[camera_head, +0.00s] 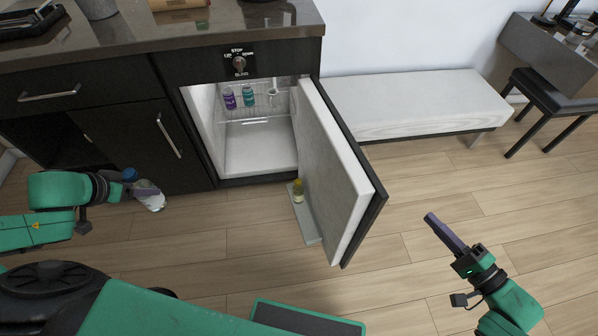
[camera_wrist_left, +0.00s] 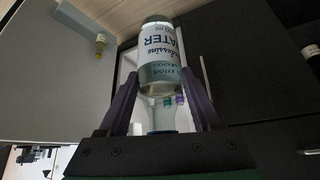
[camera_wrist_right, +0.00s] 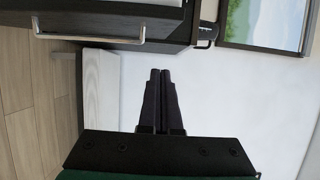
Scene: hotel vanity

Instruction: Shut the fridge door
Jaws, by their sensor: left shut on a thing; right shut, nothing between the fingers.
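The fridge door (camera_head: 335,175) stands wide open, hinged at the right of the lit fridge (camera_head: 258,145) and swung out over the floor. Its pale inner face and dark outer edge show. A door shelf (camera_head: 305,222) holds a small yellow bottle (camera_head: 298,190). My left gripper (camera_head: 130,187) is shut on a clear water bottle (camera_head: 150,196) with a blue cap, left of the fridge opening. The bottle also shows between the fingers in the left wrist view (camera_wrist_left: 160,55). My right gripper (camera_head: 432,220) is shut and empty, right of the door and apart from it.
Purple (camera_head: 229,98) and teal (camera_head: 248,95) bottles stand on the fridge's wire rack. A dark cabinet (camera_head: 130,145) is left of it. A white bench (camera_head: 415,103) stands at the wall behind the door. The wooden floor right of the door is clear.

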